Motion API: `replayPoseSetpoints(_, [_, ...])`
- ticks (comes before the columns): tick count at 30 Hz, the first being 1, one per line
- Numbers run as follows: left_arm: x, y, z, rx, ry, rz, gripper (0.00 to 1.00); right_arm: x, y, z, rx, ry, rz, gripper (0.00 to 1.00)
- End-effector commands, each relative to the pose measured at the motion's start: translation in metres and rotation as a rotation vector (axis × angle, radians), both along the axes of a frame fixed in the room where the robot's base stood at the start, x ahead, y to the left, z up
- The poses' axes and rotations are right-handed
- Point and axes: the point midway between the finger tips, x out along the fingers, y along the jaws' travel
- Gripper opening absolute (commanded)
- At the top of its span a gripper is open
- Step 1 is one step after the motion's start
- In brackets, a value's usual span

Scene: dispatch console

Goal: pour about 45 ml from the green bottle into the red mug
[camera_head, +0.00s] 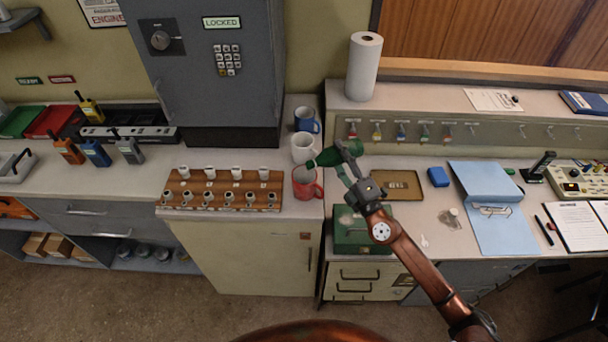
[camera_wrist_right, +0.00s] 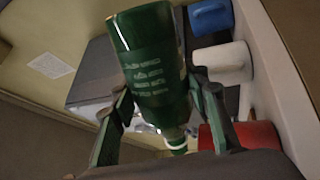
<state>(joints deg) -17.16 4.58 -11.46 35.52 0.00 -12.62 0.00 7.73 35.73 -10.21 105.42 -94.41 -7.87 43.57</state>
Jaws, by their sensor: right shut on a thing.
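The green bottle (camera_head: 326,157) is held by my right gripper (camera_head: 346,160), tipped with its neck pointing left and slightly down. Its mouth is over or close to the rim of the red mug (camera_head: 305,186), which stands upright at the counter's right front. In the right wrist view the bottle (camera_wrist_right: 152,65) lies between the two fingers (camera_wrist_right: 160,105), its pale-ringed neck near the red mug (camera_wrist_right: 243,136). I cannot make out a stream or the level in the mug. My left gripper is in neither view.
A white mug (camera_head: 303,148) and a blue mug (camera_head: 306,119) stand behind the red one. A wooden rack (camera_head: 165,196) with several stamps is to the left. A green box (camera_head: 350,240) sits below my right wrist, and a paper roll (camera_head: 363,68) stands behind.

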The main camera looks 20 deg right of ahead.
Motion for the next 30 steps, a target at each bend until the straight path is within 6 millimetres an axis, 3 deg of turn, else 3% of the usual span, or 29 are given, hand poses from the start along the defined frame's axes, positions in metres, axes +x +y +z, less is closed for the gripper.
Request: replayPoseSetpoints(30, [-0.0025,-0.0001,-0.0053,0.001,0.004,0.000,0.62,0.0009,-0.0014,0.0066,-0.100,-0.027,0.000,0.13])
